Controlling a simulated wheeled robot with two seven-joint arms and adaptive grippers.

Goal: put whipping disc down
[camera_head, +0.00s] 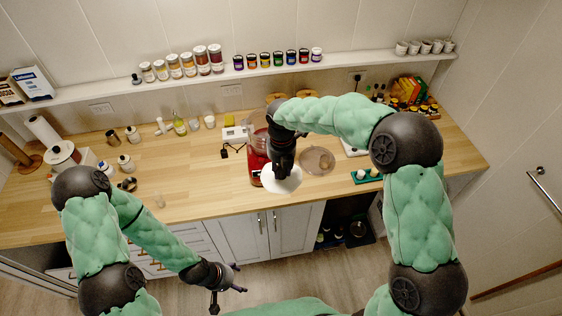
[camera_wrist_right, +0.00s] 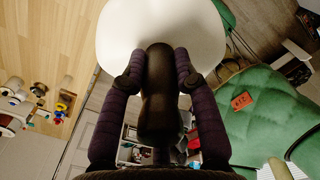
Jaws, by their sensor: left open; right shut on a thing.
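The whipping disc (camera_head: 281,179) is a white round disc at the front of the wooden counter in the head view. It also fills the top of the right wrist view (camera_wrist_right: 160,28), with a dark stem or handle (camera_wrist_right: 158,95) running down from it. My right gripper (camera_head: 284,165) is shut on that dark handle; in the wrist view its two purple padded fingers (camera_wrist_right: 158,75) lie on either side of it. The disc overlaps the counter's front edge in the picture; whether it touches the counter I cannot tell. My left gripper (camera_head: 229,281) is open and empty, low in front of the cabinets.
A red appliance (camera_head: 256,163) stands directly beside the disc. A round translucent bowl or lid (camera_head: 317,160) and a green tray (camera_head: 367,175) lie to the right. The counter (camera_head: 205,175) left of the appliance is mostly clear. A shelf (camera_head: 110,86) with jars runs along the wall.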

